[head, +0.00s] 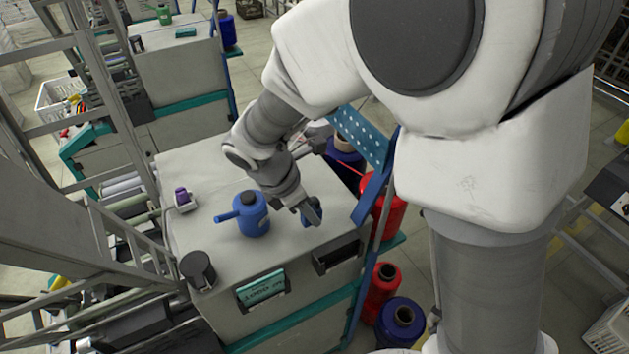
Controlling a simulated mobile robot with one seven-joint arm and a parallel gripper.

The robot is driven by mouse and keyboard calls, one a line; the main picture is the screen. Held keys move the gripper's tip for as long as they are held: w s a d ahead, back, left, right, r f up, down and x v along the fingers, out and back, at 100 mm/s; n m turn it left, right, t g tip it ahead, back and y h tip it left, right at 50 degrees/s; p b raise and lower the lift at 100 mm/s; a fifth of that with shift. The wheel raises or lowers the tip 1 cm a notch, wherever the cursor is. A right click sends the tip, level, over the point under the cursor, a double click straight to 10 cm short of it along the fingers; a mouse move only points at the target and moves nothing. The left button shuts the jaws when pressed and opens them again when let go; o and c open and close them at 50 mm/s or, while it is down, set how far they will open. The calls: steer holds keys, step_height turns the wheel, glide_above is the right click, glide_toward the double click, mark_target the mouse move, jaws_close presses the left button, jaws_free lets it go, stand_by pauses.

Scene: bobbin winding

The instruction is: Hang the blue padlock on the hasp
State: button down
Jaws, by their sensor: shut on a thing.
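My gripper (309,216) is low over the right part of the grey machine top. It is shut on a small dark-blue thing (315,208), which looks like the blue padlock. The fingers and wrist hide part of it, so its shackle cannot be made out. I cannot tell whether the padlock touches the surface below. I cannot clearly make out the hasp in this view.
A blue oil can (250,214) with a spout stands left of my gripper. A purple-topped fitting (182,199) and a dark cylinder (198,270) are farther left. A perforated blue bracket (360,139) and red spools (382,278) are to the right.

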mark_target(309, 223)
steer(key=shift+f, duration=1.55)
steer(key=shift+f, duration=0.1)
steer(key=shift+f+b, duration=0.15)
steer(key=shift+b, duration=0.15)
steer(key=c, duration=0.7)
jaws_free()
